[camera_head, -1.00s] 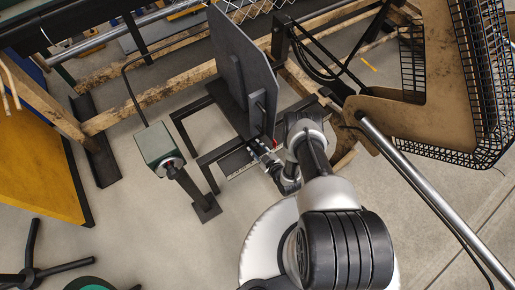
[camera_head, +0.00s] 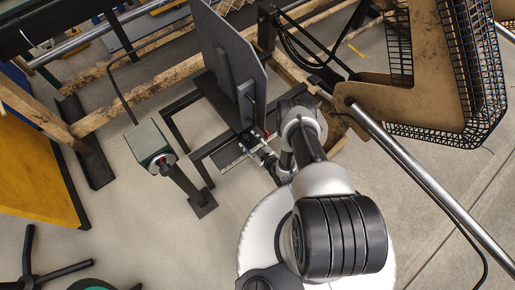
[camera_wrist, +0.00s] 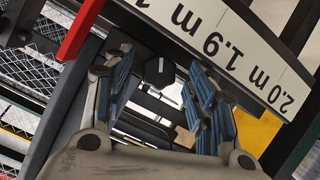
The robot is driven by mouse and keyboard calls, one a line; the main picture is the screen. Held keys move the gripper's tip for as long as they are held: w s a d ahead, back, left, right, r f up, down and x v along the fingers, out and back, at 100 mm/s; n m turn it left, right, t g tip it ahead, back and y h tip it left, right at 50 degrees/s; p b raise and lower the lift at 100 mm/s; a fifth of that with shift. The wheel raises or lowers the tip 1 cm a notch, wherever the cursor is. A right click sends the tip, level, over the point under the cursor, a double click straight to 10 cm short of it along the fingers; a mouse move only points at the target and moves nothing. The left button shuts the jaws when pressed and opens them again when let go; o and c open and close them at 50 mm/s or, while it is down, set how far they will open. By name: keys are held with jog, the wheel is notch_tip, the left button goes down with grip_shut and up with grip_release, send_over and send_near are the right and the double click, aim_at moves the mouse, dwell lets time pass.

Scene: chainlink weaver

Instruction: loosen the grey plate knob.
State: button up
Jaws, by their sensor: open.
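The grey plate (camera_head: 222,62) stands upright on a dark frame in the head view. In the wrist view a dark, faceted knob (camera_wrist: 161,73) shows between my fingertips, below the edge of a white scale; it looks like the plate knob. My gripper (camera_wrist: 159,66) is open, with blue-padded fingers either side of the knob and a visible gap to each. I cannot tell how deep the knob sits between them. In the head view my gripper (camera_head: 254,146) is small, at the lower edge of the plate, and the knob cannot be made out there.
The white scale (camera_wrist: 225,45) reads 1.9 m and 2.0 m. A red pointer (camera_wrist: 79,30) is beside my left finger. A green box on a post (camera_head: 149,142) stands left of the frame. A long metal bar (camera_head: 430,185) and a mesh guard (camera_head: 470,70) are at right.

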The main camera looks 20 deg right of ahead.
jog(key=v, duration=1)
jog(key=shift+s, duration=0.35)
